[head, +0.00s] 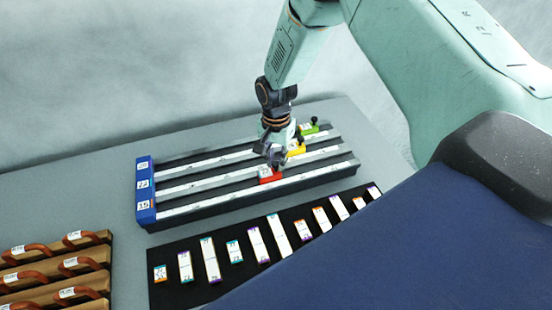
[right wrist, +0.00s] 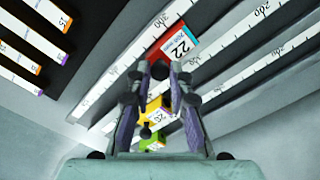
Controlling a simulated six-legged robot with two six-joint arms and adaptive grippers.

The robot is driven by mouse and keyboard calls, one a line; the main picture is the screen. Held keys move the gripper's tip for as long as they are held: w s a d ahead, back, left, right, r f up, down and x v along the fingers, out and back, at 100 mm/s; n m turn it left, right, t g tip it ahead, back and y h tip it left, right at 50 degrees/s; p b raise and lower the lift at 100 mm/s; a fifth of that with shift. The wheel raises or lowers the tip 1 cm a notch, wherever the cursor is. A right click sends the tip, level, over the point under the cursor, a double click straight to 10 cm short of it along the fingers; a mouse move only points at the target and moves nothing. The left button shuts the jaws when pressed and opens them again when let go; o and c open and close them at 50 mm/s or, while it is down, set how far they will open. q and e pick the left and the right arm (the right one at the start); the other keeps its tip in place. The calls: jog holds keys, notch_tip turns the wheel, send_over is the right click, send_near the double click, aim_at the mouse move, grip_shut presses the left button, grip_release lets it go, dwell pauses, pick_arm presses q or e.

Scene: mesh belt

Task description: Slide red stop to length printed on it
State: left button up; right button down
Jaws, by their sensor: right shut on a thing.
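The red stop (head: 268,177) sits on the front rail of the ruled bench (head: 210,204), toward its right end. In the right wrist view the red stop (right wrist: 182,41) carries a white label reading 22, with smaller print I cannot read surely. My right gripper (head: 274,160) reaches down over it from above and is shut on it; its fingers (right wrist: 160,72) hide the part they hold. A white scale strip runs along each rail. The yellow stop (head: 297,149) and the green stop (head: 308,129) sit on the rails behind. My left gripper is out of view.
A blue end block (head: 146,190) with number labels closes the rails' left end. A black mat (head: 200,245) with several labelled white strips lies in front. Wooden blocks with red-brown handles (head: 40,247) stand at lower left. The front rail left of the stop is clear.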

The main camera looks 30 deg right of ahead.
jog(key=shift+a, duration=0.15)
jog(key=a, duration=0.2)
jog(key=w+a, duration=0.1)
jog(key=a, duration=0.5)
jog(key=shift+w+f+b, duration=0.1)
jog(key=shift+w+b, duration=0.3)
jog(key=shift+d, duration=0.15)
jog(key=c, duration=1.4)
grip_release()
jog(key=shift+c, duration=0.2)
jog(key=shift+o, duration=1.2)
jog(key=shift+d, duration=0.1)
